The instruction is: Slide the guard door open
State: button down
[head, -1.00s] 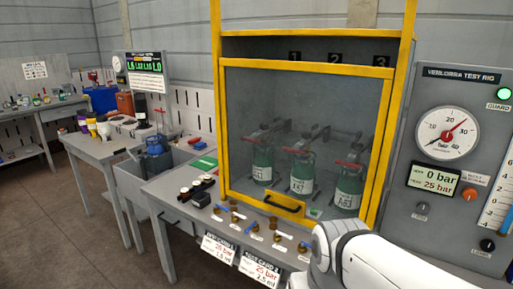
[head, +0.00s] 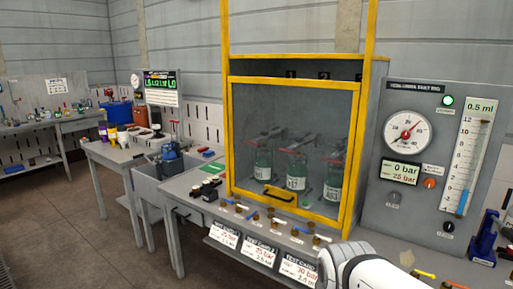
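The guard door (head: 312,90) is a clear panel in a yellow frame on the front of the test rig cabinet. It is down, covering most of the opening, with a gap above its top bar. Behind the panel stand three green cylinders (head: 296,170) with red-handled valves. My white arm shows at the bottom right, in front of the bench. My gripper is outside the view.
Several brass fittings (head: 254,216) with coloured levers line the bench edge below the door, above hanging test cards (head: 260,251). A gauge panel (head: 384,217) with a green guard lamp (head: 447,101) stands at the right.

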aim_at(283, 199)
jog(key=z, duration=0.2)
jog(key=i, duration=0.9)
jog(key=z, duration=2.55)
jog(key=k, duration=1.15)
jog(key=u, duration=2)
